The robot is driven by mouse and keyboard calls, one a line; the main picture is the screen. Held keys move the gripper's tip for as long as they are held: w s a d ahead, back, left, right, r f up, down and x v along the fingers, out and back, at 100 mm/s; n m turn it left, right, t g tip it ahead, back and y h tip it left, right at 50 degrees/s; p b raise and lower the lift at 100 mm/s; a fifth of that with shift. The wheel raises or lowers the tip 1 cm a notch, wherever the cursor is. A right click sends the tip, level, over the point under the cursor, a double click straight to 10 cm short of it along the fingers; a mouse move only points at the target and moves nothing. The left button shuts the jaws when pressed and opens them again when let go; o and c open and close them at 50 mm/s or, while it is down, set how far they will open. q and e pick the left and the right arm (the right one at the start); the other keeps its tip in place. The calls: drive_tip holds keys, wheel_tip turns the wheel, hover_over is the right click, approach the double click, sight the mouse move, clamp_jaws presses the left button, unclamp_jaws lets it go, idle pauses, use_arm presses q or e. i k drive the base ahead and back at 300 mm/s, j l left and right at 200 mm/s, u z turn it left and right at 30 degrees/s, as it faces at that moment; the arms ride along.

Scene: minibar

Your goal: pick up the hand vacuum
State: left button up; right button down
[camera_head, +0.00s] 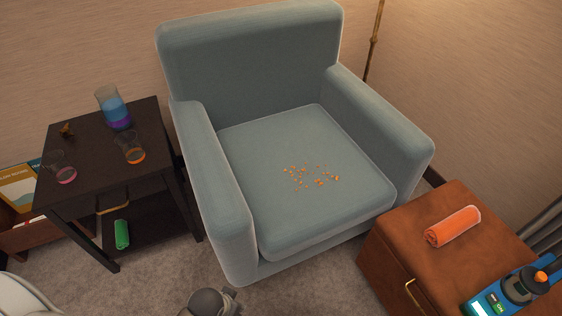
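The hand vacuum appears to be the blue device (487,303) with a dark grey part and an orange button in the bottom right corner. It lies on the brown leather-topped cabinet (400,236), and the bottom edge of the picture cuts it off. No gripper fingers show in the head view, so I cannot see either gripper relative to it. A rounded grey part shows at the bottom centre and a white part at the bottom left corner; I cannot tell what they are.
A rolled orange towel (453,226) lies on the cabinet behind the blue device. A blue-grey armchair (240,160) with orange crumbs (310,177) on its seat stands in the middle. A dark side table (95,165) at left holds glassware, with a green roll (122,234) on its lower shelf.

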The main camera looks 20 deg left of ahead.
sight(479, 304)
drive_tip(key=z, duration=1.6)
